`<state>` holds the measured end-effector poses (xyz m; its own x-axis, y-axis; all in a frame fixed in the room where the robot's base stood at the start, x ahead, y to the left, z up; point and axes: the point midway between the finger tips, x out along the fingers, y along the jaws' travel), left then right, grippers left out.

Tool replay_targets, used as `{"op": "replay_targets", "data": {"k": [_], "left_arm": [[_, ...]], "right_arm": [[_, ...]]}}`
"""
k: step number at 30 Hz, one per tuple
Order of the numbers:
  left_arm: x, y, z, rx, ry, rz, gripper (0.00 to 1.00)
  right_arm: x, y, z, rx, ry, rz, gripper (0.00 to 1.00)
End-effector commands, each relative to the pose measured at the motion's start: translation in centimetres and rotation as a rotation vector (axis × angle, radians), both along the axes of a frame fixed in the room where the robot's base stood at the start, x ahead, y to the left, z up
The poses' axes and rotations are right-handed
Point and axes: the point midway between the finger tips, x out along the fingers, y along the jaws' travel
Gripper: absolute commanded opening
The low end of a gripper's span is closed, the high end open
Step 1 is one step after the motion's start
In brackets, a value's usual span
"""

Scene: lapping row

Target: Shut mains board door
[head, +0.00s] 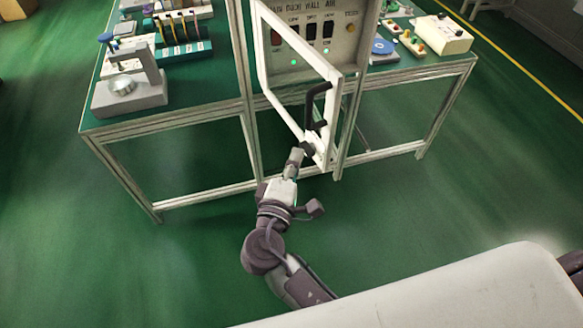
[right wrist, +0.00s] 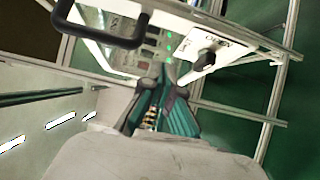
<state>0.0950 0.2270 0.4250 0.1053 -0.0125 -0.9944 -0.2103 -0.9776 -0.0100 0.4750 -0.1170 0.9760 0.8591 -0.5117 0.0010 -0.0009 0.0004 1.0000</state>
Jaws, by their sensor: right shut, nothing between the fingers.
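The mains board (head: 305,55) stands at the bench, with switches, small labels and lit green lamps on its face. Its door (head: 268,92) is a white frame around a clear pane and stands open, swung out toward me. A black bar handle (head: 312,105) is on the door's free side; it also shows in the right wrist view (right wrist: 112,42). A dark latch knob (right wrist: 207,58) sits on a white plate near it. My right gripper (head: 299,153) is shut and empty at the door's lower free corner, below the handle. I cannot tell whether it touches the door. My left gripper is out of view.
A green-topped bench (head: 100,112) on a metal frame runs to both sides of the board. A grey gauge stand (head: 130,92) is on its left part, and a cream box (head: 443,34) is on its right. The green floor in front is clear.

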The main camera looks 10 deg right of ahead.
Motion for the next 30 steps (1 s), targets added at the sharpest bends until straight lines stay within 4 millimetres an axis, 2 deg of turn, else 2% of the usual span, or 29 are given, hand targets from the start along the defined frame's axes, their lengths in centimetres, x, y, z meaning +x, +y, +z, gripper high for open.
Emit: {"op": "replay_targets", "data": {"k": [3, 6, 9, 15, 30], "left_arm": [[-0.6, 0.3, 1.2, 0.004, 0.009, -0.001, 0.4], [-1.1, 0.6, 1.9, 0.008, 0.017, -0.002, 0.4], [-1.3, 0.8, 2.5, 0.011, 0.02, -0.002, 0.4], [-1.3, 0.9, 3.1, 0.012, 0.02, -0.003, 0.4], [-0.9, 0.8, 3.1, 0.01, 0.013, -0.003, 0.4]], "right_arm": [[2.4, -1.4, 0.4, -0.003, -0.001, 0.0, 0.0], [3.6, -2.6, 0.4, -0.003, 0.001, 0.0, 0.0], [3.9, -4.1, 0.3, -0.003, 0.002, 0.001, 0.0], [4.3, -5.7, 0.0, -0.001, 0.003, 0.001, 0.0], [4.3, -6.2, -0.1, 0.0, 0.002, 0.01, 0.0]]}}
